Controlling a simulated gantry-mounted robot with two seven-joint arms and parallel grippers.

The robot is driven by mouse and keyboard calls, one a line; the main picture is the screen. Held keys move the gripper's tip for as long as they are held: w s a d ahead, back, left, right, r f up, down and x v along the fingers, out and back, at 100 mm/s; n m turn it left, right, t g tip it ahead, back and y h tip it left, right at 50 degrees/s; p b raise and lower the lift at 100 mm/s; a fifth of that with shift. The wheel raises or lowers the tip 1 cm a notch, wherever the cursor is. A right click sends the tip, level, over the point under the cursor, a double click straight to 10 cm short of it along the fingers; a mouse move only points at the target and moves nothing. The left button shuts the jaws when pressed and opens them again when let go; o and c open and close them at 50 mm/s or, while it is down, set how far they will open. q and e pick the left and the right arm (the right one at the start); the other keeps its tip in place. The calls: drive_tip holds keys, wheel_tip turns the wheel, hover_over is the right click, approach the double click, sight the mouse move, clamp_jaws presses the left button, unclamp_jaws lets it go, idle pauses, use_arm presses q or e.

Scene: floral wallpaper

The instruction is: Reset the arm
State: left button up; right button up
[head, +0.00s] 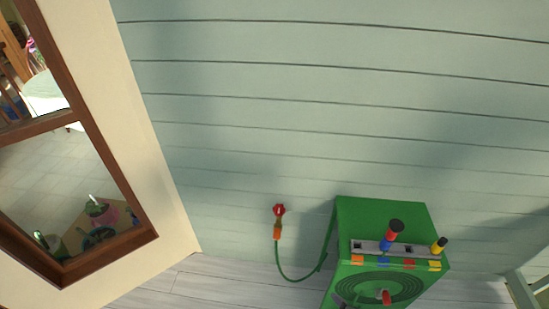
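Neither of my grippers shows in the head view, so the state and place of both arms are hidden. The nearest thing in view is a green box (345,222) with controls, at the lower right. A grey slotted strip (368,247) on it carries a tall dark-topped red and blue handle (393,234) and a yellow and black handle (438,246). Its lower face has dark rings and a red knob (385,297). A green cable (283,271) runs from the box to an upright red and orange end piece (278,220).
A pale green plank wall (300,110) fills most of the view. A brown-framed pane (90,135) at the left shows a tiled floor and several small objects. Pale floorboards (220,285) lie bare left of the box. A pale post (521,290) stands at the lower right.

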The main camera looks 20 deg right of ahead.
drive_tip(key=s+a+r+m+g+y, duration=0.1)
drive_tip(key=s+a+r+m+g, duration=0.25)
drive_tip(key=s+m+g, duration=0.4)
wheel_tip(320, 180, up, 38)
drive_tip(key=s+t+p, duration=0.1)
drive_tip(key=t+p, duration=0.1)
drive_tip(key=p, duration=3.6)
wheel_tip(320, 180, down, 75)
drive_tip(key=b, duration=7.5)
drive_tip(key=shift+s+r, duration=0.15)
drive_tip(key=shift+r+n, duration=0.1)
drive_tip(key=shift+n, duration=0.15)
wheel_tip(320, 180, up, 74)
drive_tip(key=p, duration=7.3)
drive_tip(key=shift+p, duration=0.4)
